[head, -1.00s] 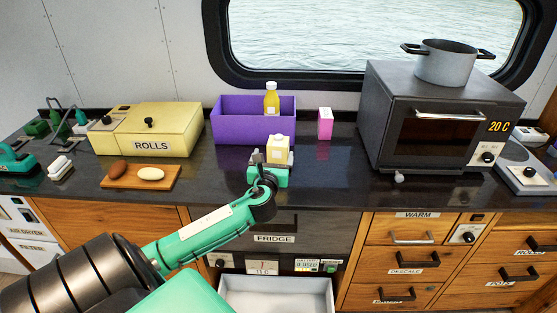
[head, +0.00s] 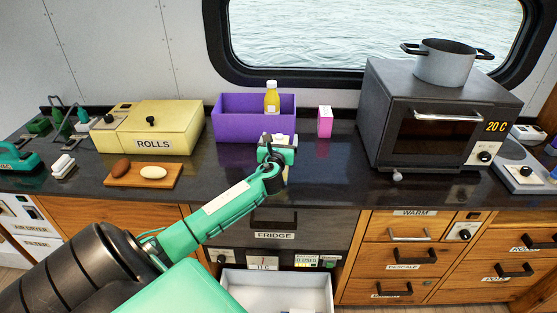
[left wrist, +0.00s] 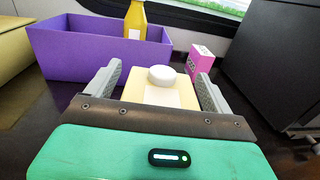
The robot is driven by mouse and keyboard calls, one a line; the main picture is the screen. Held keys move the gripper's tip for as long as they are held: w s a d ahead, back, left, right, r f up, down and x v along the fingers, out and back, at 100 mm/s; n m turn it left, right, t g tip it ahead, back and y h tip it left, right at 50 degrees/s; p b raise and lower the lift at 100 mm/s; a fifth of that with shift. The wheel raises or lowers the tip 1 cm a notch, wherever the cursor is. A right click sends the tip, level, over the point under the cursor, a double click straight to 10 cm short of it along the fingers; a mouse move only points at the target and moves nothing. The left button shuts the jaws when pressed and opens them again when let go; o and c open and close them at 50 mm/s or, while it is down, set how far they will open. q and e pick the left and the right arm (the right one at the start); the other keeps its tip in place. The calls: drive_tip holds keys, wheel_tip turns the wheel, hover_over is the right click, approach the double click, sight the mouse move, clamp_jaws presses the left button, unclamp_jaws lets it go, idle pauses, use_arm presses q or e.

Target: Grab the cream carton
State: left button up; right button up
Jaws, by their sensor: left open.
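A cream-coloured carton (left wrist: 150,92) with a white round cap stands between the two grey fingers of my left gripper (left wrist: 158,88) in the left wrist view. The fingers are open, one on each side of it. In the head view the left gripper (head: 277,146) is over the counter in front of the purple bin and hides most of the carton. Whether the fingers touch the carton's sides I cannot tell. My right gripper is not in view.
A purple bin (head: 226,128) with a yellow bottle (head: 271,99) stands behind the gripper. A pink carton (head: 325,121) is to its right, beside the dark oven (head: 385,145). A yellow rolls box (head: 177,143) and a wooden board (head: 122,182) are to the left. An open drawer (head: 320,275) is below.

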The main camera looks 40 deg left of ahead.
use_arm(q)
drive_tip(key=shift+c, duration=0.3)
drive_tip(key=c, duration=1.8)
clamp_jaws()
drive_tip(key=shift+r, duration=0.1)
